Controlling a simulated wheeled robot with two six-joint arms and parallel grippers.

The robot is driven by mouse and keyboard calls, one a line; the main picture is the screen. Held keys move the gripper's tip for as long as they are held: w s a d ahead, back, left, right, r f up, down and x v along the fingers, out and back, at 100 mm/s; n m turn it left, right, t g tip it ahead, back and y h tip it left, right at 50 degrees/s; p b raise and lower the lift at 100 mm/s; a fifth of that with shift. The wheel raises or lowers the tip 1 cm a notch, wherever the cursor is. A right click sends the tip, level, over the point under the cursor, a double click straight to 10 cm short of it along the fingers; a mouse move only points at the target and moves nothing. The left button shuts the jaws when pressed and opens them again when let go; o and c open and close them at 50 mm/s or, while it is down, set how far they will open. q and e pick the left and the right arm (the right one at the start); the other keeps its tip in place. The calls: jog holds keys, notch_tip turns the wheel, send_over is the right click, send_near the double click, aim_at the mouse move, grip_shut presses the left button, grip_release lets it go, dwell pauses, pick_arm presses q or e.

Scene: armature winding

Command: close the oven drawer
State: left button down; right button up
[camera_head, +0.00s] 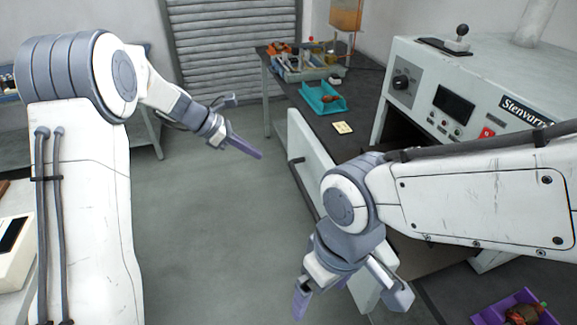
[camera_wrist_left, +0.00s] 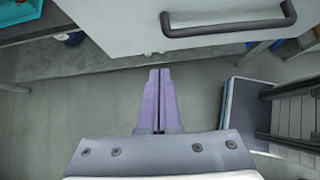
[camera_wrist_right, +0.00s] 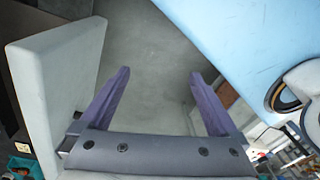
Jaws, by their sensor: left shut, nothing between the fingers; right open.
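The oven (camera_head: 455,75) is a white cabinet at the right with a black display and knobs. Its drawer is pulled out, its white front panel (camera_head: 308,150) facing the open floor. A dark bar handle (camera_head: 297,161) is on that panel, and it shows in the left wrist view (camera_wrist_left: 230,26). My left gripper (camera_head: 260,155) is shut and empty, in the air left of the panel, apart from the handle. My right gripper (camera_head: 350,300) is open beside the near end of the panel. In the right wrist view the panel (camera_wrist_right: 62,85) stands left of its fingers. My right arm hides part of the drawer.
A dark workbench (camera_head: 355,110) beyond the drawer carries a teal tray (camera_head: 322,98) and a yellow note (camera_head: 343,128). A purple tray (camera_head: 500,308) with parts is at the lower right. The grey floor (camera_head: 200,230) between my arms is clear.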

pick_arm(q)
jog(key=p, duration=0.3)
send_near(301, 168)
notch_tip(301, 168, down, 4)
jog(key=d, duration=0.2)
jog(key=shift+w+d+f, duration=0.2)
jog(key=shift+w+d, duration=0.45)
jog(key=shift+d, duration=0.2)
jog(key=shift+d, duration=0.1)
